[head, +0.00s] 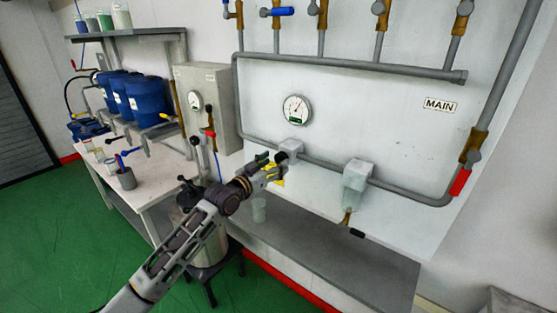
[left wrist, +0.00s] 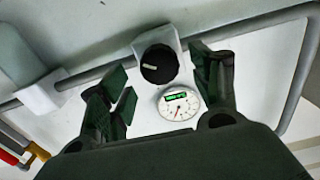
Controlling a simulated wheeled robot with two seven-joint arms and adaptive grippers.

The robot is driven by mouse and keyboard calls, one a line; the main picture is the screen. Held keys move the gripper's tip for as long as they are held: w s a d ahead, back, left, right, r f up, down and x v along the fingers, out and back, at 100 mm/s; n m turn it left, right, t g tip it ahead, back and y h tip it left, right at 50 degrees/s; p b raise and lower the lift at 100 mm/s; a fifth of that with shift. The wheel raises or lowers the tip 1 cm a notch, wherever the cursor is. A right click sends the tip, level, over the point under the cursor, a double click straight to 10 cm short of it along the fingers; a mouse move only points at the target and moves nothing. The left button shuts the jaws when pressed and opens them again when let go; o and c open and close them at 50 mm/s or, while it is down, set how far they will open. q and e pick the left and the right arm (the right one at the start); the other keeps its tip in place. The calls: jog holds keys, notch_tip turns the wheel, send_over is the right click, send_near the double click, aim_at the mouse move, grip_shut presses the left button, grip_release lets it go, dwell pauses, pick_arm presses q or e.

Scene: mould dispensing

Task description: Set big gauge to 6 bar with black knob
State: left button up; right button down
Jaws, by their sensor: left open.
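The big gauge (head: 296,109) is a round white dial on the white panel. Its needle leans up and to the right in the head view, but the figures are too small to read. It also shows in the left wrist view (left wrist: 180,104), with a green mark on its face. The black knob (left wrist: 158,64) sits on a pale block (head: 291,146) on the pipe below the gauge and has a light pointer line. My left gripper (head: 270,168) is open in front of the knob. In the left wrist view its fingers stand on either side of the knob, apparently without touching it.
A pale filter block (head: 357,175) hangs on the pipe to the right. A grey box with a small gauge (head: 195,98) stands left of the panel. A grey shelf (head: 340,260) runs below the panel.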

pick_arm(q)
jog(key=shift+x, duration=1.45)
jog(key=shift+c, duration=0.4)
jog(key=c, duration=0.9)
